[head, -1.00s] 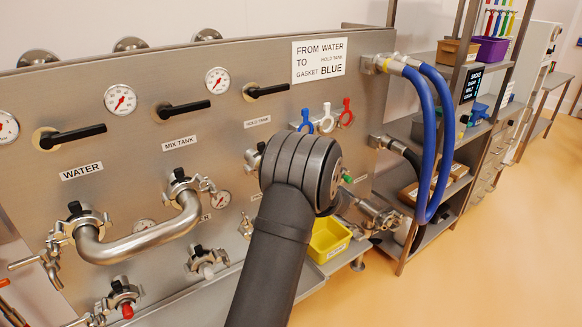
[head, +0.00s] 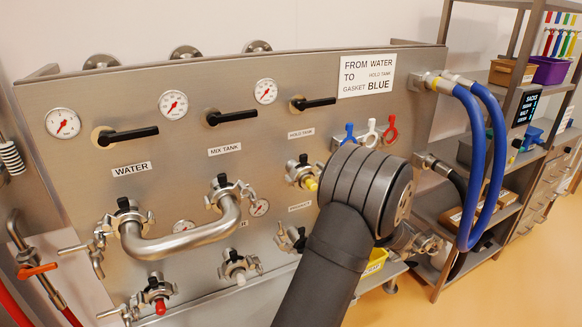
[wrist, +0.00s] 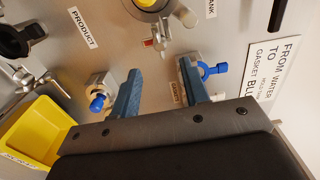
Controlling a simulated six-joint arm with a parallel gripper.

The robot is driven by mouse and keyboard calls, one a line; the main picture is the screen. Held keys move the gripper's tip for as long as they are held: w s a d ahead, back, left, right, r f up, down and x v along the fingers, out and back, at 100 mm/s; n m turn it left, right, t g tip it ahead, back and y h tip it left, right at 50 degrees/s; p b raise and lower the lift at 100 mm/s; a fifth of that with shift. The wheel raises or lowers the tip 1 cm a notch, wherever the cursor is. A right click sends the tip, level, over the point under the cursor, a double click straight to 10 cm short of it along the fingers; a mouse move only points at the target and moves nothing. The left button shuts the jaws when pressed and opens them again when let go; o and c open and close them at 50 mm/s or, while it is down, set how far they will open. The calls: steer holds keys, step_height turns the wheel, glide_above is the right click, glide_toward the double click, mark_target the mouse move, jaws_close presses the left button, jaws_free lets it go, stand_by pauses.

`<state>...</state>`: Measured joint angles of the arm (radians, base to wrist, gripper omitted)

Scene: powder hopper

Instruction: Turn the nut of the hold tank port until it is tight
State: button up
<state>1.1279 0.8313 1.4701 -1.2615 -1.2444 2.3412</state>
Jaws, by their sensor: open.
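The hold tank port (head: 301,172) is on the panel below its HOLD TANK label (head: 301,133). It has a metal clamp with a dark knob and a yellow piece at its mouth. In the wrist view a yellow-centred port (wrist: 147,4), probably the same one, is cut off by the top edge. My gripper (wrist: 158,67) is open and empty, its two blue-grey fingers apart and below that port. In the head view my dark arm hides the gripper. Whether the nut is tight cannot be told.
A bent pipe (head: 185,240) joins the water and mix tank ports. Blue, white and red gaskets (head: 368,132) hang right of the hold tank port; a blue one (wrist: 212,70) is close to my right finger. A yellow bin (wrist: 38,128) is at left. Blue hoses (head: 497,150) hang at right.

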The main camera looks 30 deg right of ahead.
steer(key=s+a+n+g+h, duration=0.1)
steer(key=s+a+n+h, duration=0.25)
steer(key=n, duration=1.25)
steer(key=s+a+n+h, duration=0.3)
steer(key=s+a+n, duration=0.15)
steer(key=n, duration=1.05)
steer(key=x, duration=1.7)
steer(key=shift+d, duration=0.4)
steer(key=shift+f+h, duration=0.15)
steer(key=shift+h, duration=0.1)
jaws_close()
